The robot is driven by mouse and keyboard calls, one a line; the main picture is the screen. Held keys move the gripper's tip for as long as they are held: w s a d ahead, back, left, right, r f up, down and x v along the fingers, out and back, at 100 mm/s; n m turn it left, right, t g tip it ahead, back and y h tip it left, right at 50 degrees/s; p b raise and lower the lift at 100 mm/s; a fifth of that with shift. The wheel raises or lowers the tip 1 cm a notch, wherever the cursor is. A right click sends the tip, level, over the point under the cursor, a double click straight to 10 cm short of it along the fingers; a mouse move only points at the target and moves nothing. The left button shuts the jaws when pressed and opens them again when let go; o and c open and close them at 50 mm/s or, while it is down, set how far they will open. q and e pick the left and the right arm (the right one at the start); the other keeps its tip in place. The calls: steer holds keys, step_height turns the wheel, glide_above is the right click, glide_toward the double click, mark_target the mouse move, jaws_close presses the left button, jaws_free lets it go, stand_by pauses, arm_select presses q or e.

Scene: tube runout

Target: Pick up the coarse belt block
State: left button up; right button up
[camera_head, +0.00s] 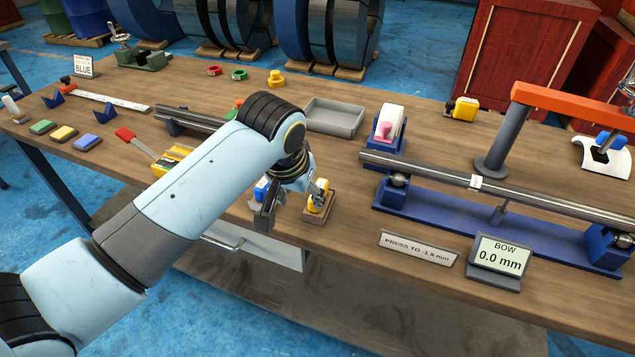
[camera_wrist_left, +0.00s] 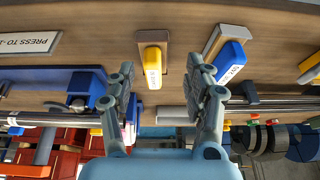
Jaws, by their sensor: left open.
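Two handled blocks stand near the front edge of the bench, and I cannot tell from their labels which is the coarse belt block. One has a yellow handle on a brown base, the yellow block (camera_head: 318,205), also in the left wrist view (camera_wrist_left: 152,65). The other has a blue handle on a grey base, the blue block (camera_head: 261,188), also in the left wrist view (camera_wrist_left: 230,60). My left gripper (camera_head: 291,205) is open and empty. In the left wrist view its fingers (camera_wrist_left: 160,75) appear either side of the yellow block, with the blue block beyond the right finger.
A long steel tube (camera_head: 520,192) lies on a blue stand to the right. A bow display (camera_head: 498,260) and a press sign (camera_head: 418,246) stand at the front edge. A grey tray (camera_head: 335,122) is behind. My left arm hides part of the bench.

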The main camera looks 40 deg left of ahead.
arm_select(q)
steer(key=w+r, duration=0.3)
steer(key=r, duration=0.1)
steer(key=shift+n, duration=0.4)
steer(key=x, duration=0.5)
steer(key=shift+w+r, duration=0.15)
steer(key=shift+w, duration=0.05)
steer(key=shift+w+f, duration=0.15)
steer(key=shift+f, duration=0.05)
steer(key=x, duration=0.5)
steer(key=shift+c, duration=0.5)
jaws_close()
arm_select(e)
steer(key=shift+s+d+r, duration=0.1)
steer(key=shift+d+r, duration=0.35)
steer(key=shift+r, duration=0.15)
